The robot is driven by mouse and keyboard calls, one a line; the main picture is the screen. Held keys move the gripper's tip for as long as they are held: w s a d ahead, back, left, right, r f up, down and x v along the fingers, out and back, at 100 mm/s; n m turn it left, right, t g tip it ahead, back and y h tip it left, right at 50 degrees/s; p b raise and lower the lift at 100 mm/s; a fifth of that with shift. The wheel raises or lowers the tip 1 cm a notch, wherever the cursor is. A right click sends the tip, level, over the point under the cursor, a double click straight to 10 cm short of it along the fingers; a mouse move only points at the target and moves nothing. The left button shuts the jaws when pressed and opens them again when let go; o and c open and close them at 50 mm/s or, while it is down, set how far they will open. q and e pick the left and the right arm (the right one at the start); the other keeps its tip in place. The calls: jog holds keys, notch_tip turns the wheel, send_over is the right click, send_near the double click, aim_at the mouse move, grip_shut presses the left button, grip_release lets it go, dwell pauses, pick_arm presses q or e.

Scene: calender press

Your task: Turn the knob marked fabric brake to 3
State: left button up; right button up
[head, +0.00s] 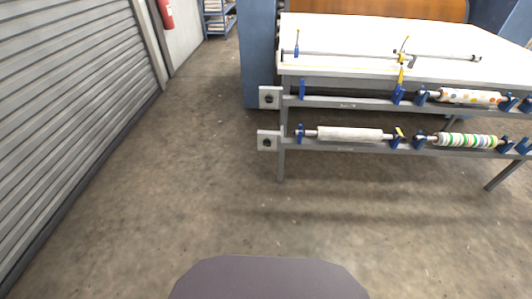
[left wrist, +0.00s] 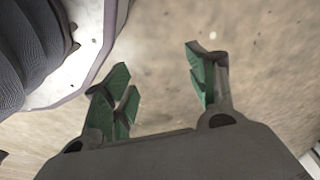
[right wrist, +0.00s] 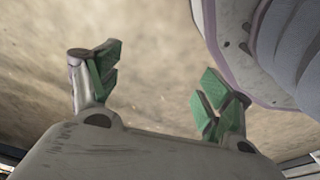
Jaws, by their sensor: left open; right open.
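Two small light grey plates, each with a dark round knob, sit at the left end of the press table's rails in the head view: an upper knob (head: 268,98) and a lower knob (head: 267,143). Their markings are too small to read, so I cannot tell which is the fabric brake. My left gripper (left wrist: 160,88) is open and empty above bare floor in the left wrist view. My right gripper (right wrist: 158,85) is open and empty above bare floor in the right wrist view. Neither gripper shows in the head view, and both are away from the knobs.
The white-topped table (head: 350,68) carries a thin bar. Rolls rest on its rails: a dotted roll (head: 470,96), a plain roll (head: 350,134) and a striped roll (head: 466,140). A shutter (head: 70,110) runs along the left. Concrete floor before the table is clear.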

jog(key=w+a+r+t+b, duration=0.15)
jog(key=w+r+b, duration=0.45)
jog(key=b, duration=1.1)
pick_arm(q)
jog(key=w+d+r+n+t+y+b, duration=0.1)
jog(key=w+d+r+t+b, duration=0.2)
jog(key=w+r, duration=0.45)
jog(key=w+d+r+t+b, duration=0.2)
jog(key=w+r+b, duration=0.15)
jog(key=w, duration=0.75)
jog(key=w+d+r+n+t+y+b, duration=0.1)
jog(key=w+d+r+t+b, duration=0.15)
jog(key=w+r, duration=0.55)
jog(key=w+d+r+m+t+h, duration=0.2)
jog(key=w+d+r+t, duration=0.6)
jog(key=w+d+r, duration=0.3)
jog(key=w+r, duration=0.2)
jog(key=w, duration=0.2)
jog(key=shift+w+d, duration=0.2)
jog(key=shift+d, duration=0.1)
pick_arm(e)
jog(key=a+f+t+y, duration=0.3)
jog(key=a+f+y, duration=0.1)
jog(key=a, duration=0.5)
jog(key=shift+s+f+y, duration=0.15)
jog(key=shift+f+y, duration=0.25)
jog(key=shift+f, duration=0.3)
